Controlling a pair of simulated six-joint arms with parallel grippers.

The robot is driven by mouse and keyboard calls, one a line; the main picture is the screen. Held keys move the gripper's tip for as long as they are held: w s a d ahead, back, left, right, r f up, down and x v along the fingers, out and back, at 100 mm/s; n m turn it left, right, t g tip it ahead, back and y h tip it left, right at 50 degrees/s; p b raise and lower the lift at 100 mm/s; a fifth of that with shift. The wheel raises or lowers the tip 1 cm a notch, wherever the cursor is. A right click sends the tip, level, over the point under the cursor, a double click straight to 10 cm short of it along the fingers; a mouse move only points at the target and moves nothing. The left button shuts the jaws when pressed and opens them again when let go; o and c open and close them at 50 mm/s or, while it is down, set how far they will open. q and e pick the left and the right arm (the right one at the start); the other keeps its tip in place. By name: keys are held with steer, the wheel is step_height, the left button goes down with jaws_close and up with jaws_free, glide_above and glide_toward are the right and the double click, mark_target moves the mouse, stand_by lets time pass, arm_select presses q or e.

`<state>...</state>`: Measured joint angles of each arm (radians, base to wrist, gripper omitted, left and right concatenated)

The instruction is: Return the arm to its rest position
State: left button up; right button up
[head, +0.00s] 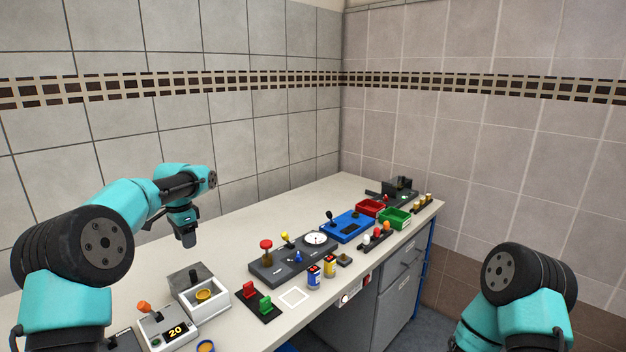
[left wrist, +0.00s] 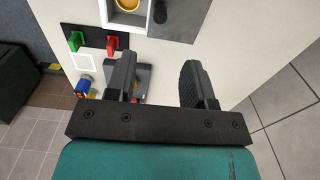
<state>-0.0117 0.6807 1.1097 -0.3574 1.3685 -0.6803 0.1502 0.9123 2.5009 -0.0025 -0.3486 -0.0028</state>
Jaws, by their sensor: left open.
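My left gripper (head: 187,238) hangs above the back part of the bench in the head view, pointing down and apart from the objects. In the left wrist view its two fingers (left wrist: 160,80) are spread with nothing between them. My left arm comes in from the left and bends over the bench. My right arm shows at the lower right, but its gripper is out of view. A white box with a gold disc (head: 204,295) and a dark block on it stands in front of the left gripper; part of it shows in the left wrist view (left wrist: 128,5).
Tiled walls close off the back and right.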

mark_target(192, 271)
arm_select(q)
step_height(192, 271, down, 12)
stand_by(0.5)
steer(key=shift+r, duration=0.15)
step_height(192, 271, up, 13)
steer(key=shift+r, duration=0.2)
stand_by(0.6)
steer(key=shift+f, duration=0.15)
step_height(192, 271, down, 15)
steer(key=shift+r, duration=0.2)
stand_by(3.0)
stand_by(0.4)
